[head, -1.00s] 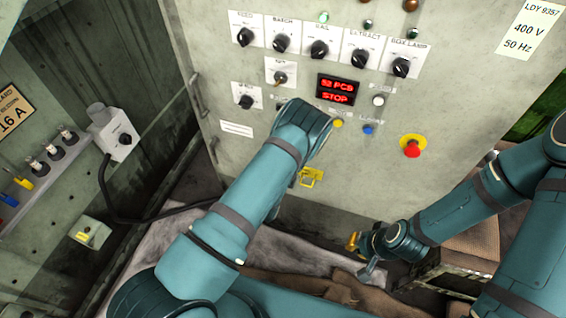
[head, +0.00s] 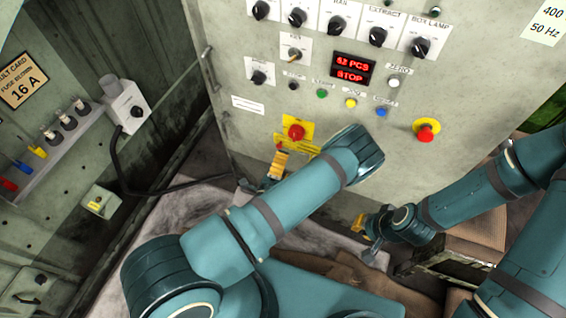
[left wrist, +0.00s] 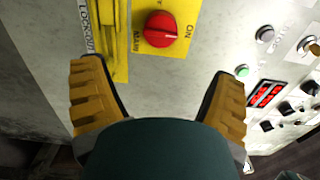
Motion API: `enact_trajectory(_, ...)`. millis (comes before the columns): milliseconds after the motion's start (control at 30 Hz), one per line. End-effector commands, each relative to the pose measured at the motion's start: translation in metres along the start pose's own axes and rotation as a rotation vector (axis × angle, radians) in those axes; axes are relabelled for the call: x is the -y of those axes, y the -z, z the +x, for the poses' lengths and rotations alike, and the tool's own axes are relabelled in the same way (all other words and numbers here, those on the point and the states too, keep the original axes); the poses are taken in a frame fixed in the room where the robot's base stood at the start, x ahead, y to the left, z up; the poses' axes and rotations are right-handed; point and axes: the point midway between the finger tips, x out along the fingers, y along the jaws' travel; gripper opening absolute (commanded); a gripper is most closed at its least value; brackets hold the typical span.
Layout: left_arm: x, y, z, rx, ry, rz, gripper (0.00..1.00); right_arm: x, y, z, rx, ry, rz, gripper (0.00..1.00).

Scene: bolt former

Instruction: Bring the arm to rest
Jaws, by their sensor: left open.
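My left arm reaches in front of the grey control cabinet (head: 320,120). My left gripper (head: 270,170) is partly hidden behind its own arm, with an orange finger showing below the red main switch (head: 296,132). In the left wrist view the two orange fingers of the left gripper (left wrist: 158,90) stand wide apart with nothing between them. The red main switch (left wrist: 161,29) on its yellow plate and a yellow lockout piece (left wrist: 115,40) lie beyond the fingertips. My right gripper (head: 362,232) hangs low at the right, small and partly hidden; its opening is unclear.
The cabinet face carries several knobs, a red display (head: 353,68) reading STOP and a red emergency button (head: 426,132). A grey socket box (head: 126,108) with a black cable stands at the left, beside a fuse shelf (head: 50,145). Brown cardboard (head: 340,275) lies low in front.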

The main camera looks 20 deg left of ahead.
Motion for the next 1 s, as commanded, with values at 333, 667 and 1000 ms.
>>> enact_trajectory(333, 0.0, 0.0, 0.0, 0.0, 0.0, 0.0, 0.87, 0.0, 0.0, 0.0, 0.0, 0.0, 0.0, 0.0)
enact_trajectory(667, -0.009, -0.009, -0.001, 0.07, -0.068, -0.093, 0.87, 0.0, 0.0, 0.0, 0.0, 0.0, 0.0, 0.0)
enact_trajectory(1000, -0.074, -0.011, -0.041, 0.568, -0.59, -0.904, 0.87, 0.0, 0.0, 0.0, 0.0, 0.0, 0.0, 0.0)
